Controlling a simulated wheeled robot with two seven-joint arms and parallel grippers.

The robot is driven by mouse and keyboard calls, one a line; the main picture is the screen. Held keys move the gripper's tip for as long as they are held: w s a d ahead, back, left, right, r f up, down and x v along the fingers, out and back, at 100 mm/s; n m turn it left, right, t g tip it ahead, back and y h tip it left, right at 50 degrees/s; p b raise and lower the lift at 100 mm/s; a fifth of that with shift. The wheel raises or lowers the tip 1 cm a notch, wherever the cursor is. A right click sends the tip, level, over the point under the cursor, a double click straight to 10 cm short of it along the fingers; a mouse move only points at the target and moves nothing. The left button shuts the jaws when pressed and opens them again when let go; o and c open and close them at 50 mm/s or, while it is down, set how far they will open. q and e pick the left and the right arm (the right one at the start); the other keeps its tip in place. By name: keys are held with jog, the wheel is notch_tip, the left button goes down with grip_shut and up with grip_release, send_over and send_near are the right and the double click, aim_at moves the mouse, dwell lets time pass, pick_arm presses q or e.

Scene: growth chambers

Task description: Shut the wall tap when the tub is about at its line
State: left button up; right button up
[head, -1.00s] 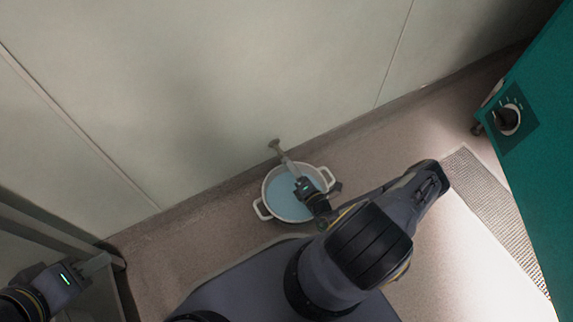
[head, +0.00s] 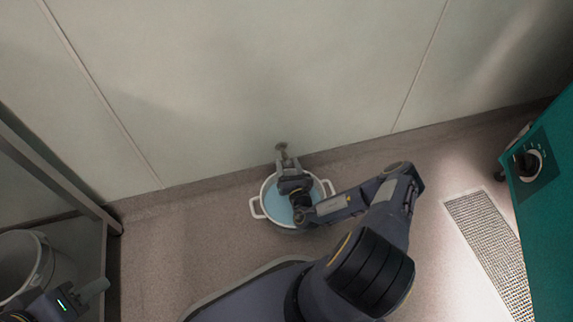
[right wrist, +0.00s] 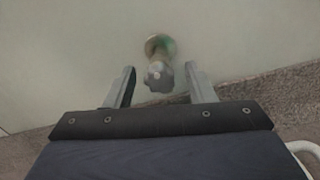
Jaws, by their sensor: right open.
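The wall tap (head: 282,147) sticks out from the pale wall just above the tub. In the right wrist view the tap's grey knob (right wrist: 158,77) lies between the fingers, with a round brass-coloured base behind it. The white two-handled tub (head: 257,208) stands on the floor against the wall, holding pale blue water (head: 277,206). Its line cannot be made out, and my right arm covers part of the water. My right gripper (head: 287,161) is open over the tub, fingers pointing at the tap. My left gripper (head: 94,290) is at the lower left, its jaw opening unclear.
A white bucket (head: 38,262) stands at the left beside a grey frame (head: 60,165). A teal cabinet (head: 550,230) with a dial (head: 528,163) stands at the right. A floor grate (head: 490,240) lies beside it. The floor left of the tub is clear.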

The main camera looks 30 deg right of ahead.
jog(key=shift+x, duration=1)
jog(key=shift+c, duration=0.4)
jog(key=c, duration=0.9)
jog(key=n+p, duration=0.3)
jog(key=p, duration=0.2)
jog(key=shift+r+n+p, duration=0.3)
jog(key=shift+n, duration=0.1)
jog(key=shift+f+n+p, duration=0.1)
jog(key=shift+n+p, duration=0.25)
jog(key=shift+n, duration=0.05)
jog(key=shift+f+n, duration=0.25)
jog(key=shift+n, duration=0.25)
